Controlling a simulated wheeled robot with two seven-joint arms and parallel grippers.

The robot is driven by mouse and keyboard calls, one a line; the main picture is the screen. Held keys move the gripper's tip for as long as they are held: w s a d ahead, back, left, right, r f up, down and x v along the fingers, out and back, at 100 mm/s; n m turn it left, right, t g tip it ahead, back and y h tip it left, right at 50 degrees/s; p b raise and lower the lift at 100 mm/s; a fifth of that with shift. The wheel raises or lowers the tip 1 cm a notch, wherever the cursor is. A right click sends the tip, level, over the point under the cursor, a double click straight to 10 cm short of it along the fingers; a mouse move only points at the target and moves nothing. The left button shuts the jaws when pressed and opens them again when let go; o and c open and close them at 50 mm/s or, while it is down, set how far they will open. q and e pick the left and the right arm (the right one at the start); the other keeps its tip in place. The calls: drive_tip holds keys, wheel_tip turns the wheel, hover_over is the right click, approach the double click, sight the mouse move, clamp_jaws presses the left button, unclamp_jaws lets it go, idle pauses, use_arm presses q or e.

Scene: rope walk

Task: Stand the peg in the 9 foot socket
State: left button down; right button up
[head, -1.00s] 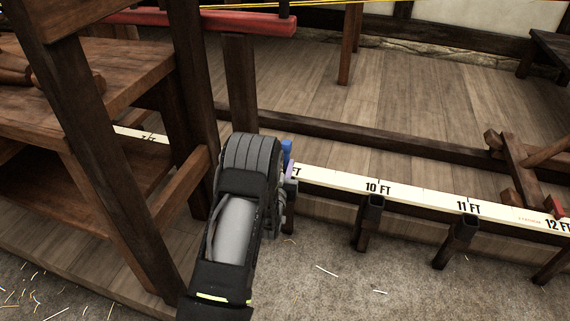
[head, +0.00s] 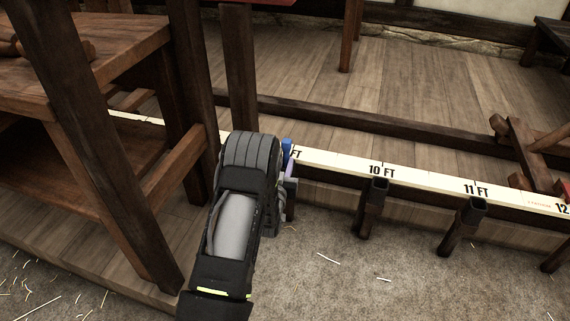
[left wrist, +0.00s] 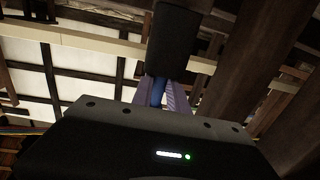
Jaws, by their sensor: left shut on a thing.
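My left gripper (head: 288,166) is shut on a blue peg (head: 287,147), whose upper end shows above a lilac finger at the near edge of the measuring rail (head: 335,160). In the left wrist view the peg (left wrist: 157,93) shows between the two lilac fingers (left wrist: 158,97), with a dark block (left wrist: 175,42) beyond; I cannot tell if that is the socket. The 9 foot socket is not clearly visible, and the peg's lower end is hidden. My right gripper is not in view.
Dark open-topped sockets stand along the rail's near side at 10 FT (head: 376,190) and 11 FT (head: 472,212). A wooden bench (head: 110,75) and a post (head: 195,90) stand close on the left. The straw-strewn floor (head: 370,285) in front is clear.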

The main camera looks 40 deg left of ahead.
use_arm(q)
drive_tip(key=c, duration=1.2)
unclamp_jaws()
